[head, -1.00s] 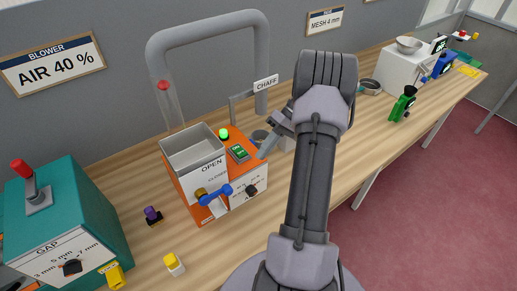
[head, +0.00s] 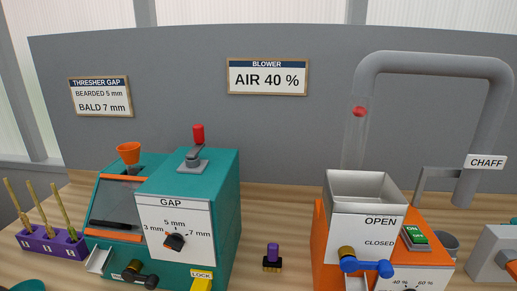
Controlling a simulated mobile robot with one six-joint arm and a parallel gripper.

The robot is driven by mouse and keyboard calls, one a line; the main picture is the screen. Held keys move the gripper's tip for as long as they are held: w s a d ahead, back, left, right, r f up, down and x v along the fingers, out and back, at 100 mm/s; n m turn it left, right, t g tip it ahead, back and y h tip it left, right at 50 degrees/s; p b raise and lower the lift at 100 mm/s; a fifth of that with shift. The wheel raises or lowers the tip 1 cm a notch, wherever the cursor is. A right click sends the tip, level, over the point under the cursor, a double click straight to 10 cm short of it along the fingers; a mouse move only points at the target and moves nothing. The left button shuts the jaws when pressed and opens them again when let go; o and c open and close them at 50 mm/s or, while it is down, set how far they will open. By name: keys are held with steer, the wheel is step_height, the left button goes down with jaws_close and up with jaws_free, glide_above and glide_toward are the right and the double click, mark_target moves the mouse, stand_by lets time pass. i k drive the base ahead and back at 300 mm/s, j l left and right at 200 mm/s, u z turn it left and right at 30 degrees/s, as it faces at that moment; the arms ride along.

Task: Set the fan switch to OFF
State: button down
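The fan switch (head: 414,235) is a green rocker marked ON and OFF. It sits on the sloped top of the orange blower (head: 319,235), at the right in the head view. The rocker is too small to tell for sure which side is pressed. A red ball (head: 360,111) sits high in the clear tube above the blower. My gripper is not in view.
A blue handle (head: 366,266) sticks out of the blower's front beside the OPEN and CLOSED marks. The teal thresher (head: 220,215) stands left. A grey chaff pipe (head: 430,62) arches behind. A pale grey shape (head: 490,250) is cut off at right.

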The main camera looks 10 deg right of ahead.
mark_target(415, 234)
steer(key=z, duration=1.2)
